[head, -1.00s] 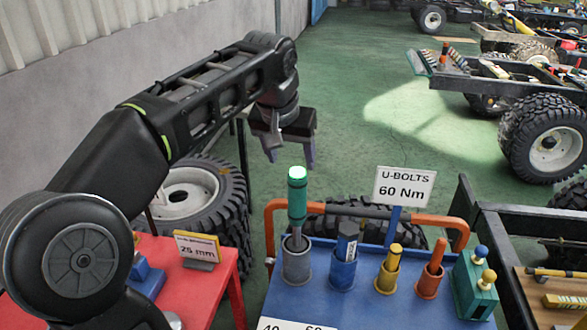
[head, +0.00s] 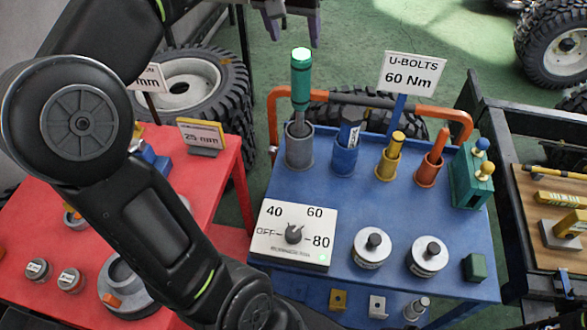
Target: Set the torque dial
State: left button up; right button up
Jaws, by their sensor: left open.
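The torque dial is a small dark knob (head: 294,235) on a white panel (head: 275,249) at the front left of the blue cart top. The panel is marked OFF, 40, 60 and 80; I cannot tell surely which mark the knob points to. A sign (head: 413,73) behind the cart reads "U-BOLTS 60 Nm". My left gripper (head: 289,25) is at the top edge, partly cut off, with its two purple-grey fingers apart and nothing between them. It is beyond the cart's rear rail, well away from the dial. My right gripper is not in view.
A green-topped tool (head: 300,75) stands upright in a grey holder behind the panel, beside blue, yellow and orange holders. Two round silver pieces (head: 372,248) sit right of the panel. An orange rail (head: 455,115) runs along the back. A red table (head: 215,165) is at left.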

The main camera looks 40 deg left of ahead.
aim_at(292, 236)
jog(key=k+l+z, duration=0.15)
jog(key=k, duration=0.25)
jog(key=k+l+z, duration=0.15)
jog(key=k, duration=0.3)
